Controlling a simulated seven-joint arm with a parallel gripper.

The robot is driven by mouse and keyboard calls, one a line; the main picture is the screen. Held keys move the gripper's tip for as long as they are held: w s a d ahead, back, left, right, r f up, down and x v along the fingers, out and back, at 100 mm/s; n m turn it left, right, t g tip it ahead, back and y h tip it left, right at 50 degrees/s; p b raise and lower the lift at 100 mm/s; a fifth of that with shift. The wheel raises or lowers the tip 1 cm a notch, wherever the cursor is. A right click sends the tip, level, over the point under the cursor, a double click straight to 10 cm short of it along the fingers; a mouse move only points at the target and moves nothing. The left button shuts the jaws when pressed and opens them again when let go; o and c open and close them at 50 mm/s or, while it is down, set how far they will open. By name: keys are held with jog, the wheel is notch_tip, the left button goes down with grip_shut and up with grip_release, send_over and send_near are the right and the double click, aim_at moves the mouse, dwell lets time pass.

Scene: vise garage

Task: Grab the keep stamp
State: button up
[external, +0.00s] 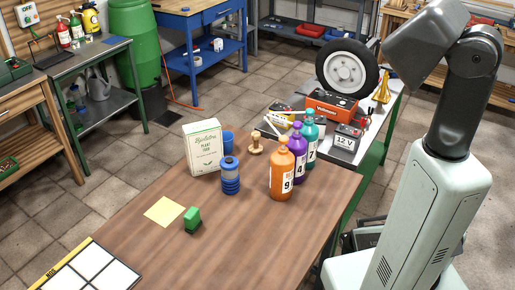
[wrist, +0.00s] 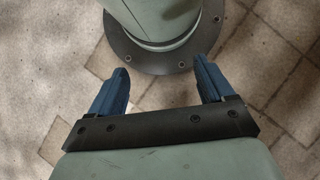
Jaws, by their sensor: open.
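No label reading "keep" is legible, so I cannot tell for sure which thing is the keep stamp. A small wooden piece with a rounded knob (external: 256,143), shaped like a hand stamp, stands on the brown table behind the bottles. A small green block (external: 192,219) sits nearer the front, by a yellow paper square (external: 164,211). My gripper (wrist: 161,68) shows in the wrist view with its two blue fingers apart and nothing between them. It points down past my own base and the floor tiles, away from these things. It is out of the external view.
Orange (external: 282,176), purple (external: 298,160) and teal (external: 310,140) bottles stand on the table's right part. A plant food box (external: 203,148), a blue cup (external: 228,139) and a blue ribbed cylinder (external: 230,177) stand left of them. A white gridded board (external: 92,272) lies front left. The table's front middle is clear.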

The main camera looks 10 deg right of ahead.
jog(key=c, duration=0.3)
